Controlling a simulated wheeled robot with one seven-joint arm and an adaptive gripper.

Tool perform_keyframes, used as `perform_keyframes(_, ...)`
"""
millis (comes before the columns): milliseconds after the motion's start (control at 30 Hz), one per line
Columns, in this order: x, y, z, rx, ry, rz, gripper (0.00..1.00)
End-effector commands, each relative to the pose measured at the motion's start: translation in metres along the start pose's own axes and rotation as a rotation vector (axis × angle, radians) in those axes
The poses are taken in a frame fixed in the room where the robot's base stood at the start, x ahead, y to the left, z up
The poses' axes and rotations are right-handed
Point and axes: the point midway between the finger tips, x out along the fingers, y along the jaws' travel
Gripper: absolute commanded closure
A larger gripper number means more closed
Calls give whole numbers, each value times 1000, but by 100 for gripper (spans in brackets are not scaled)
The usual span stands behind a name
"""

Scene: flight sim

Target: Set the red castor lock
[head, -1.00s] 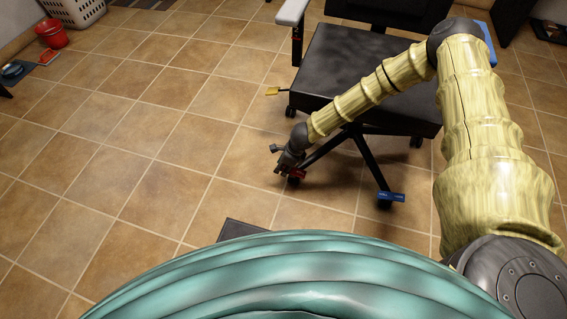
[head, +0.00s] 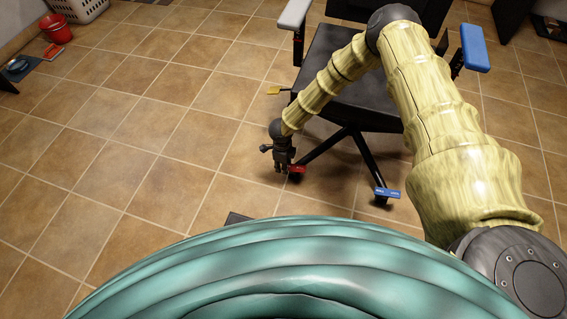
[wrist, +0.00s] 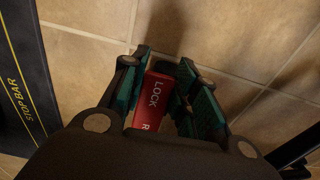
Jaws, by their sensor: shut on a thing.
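The red castor lock (head: 297,169) is at the foot of an office chair's leg, low over the tiles. My gripper (head: 285,168) reaches down just left of it. In the wrist view the red lever (wrist: 152,95), with "LOCK" printed on it, lies between the two green-padded fingers. My gripper (wrist: 163,63) is shut on it. The castor wheel under the lever is hidden or too dark to make out.
The black chair seat (head: 345,82) stands behind my arm. A dark "STOP BAR" strip (wrist: 20,85) lies at the left in the wrist view.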

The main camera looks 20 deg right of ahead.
Motion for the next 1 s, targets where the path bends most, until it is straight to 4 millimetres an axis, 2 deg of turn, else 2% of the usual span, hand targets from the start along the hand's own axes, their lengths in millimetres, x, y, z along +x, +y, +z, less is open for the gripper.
perform_keyframes(300,1,0,-1,0,7,1,94)
perform_keyframes(333,1,0,-1,0,7,1,67)
perform_keyframes(433,1,0,-1,0,7,1,49)
perform_keyframes(767,0,0,0,0,5,0,48)
perform_keyframes(867,-5,0,0,0,5,0,48)
perform_keyframes(1000,-22,-1,1,0,3,0,48)
